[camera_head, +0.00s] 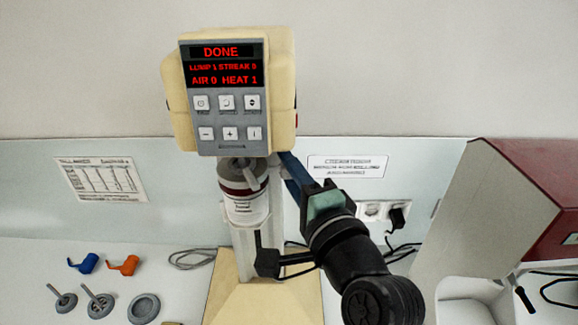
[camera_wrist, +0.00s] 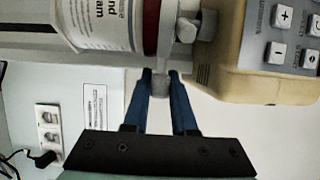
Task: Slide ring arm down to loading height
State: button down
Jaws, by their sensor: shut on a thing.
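The cream mill (camera_head: 229,95) stands at the back centre, its panel reading DONE. A white jar (camera_head: 246,207) with a dark red band hangs upright under its head, against the pale column; the jar also shows lying sideways in the wrist view (camera_wrist: 105,22). The ring arm is mostly hidden around the jar. My gripper (camera_head: 283,157) reaches in from the right beside the jar, just under the head. In the wrist view its blue fingers (camera_wrist: 160,84) are shut on a small grey piece (camera_wrist: 160,88), seemingly the ring arm's handle. What that piece joins to is unclear.
Blue (camera_head: 84,263) and orange (camera_head: 124,265) handled parts, grey discs (camera_head: 100,304) and a grey ring (camera_head: 144,308) lie at left. A socket with a plug (camera_head: 397,217) and cables is behind my arm. An open red-and-grey box (camera_head: 490,215) stands at right.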

dwell(0.8)
jog(key=shift+f+b, duration=0.9)
jog(key=shift+f, duration=0.45)
jog(key=shift+r, duration=0.1)
jog(key=c, duration=0.7)
grip_release()
jog(key=b+v, duration=0.4)
jog(key=v, duration=0.9)
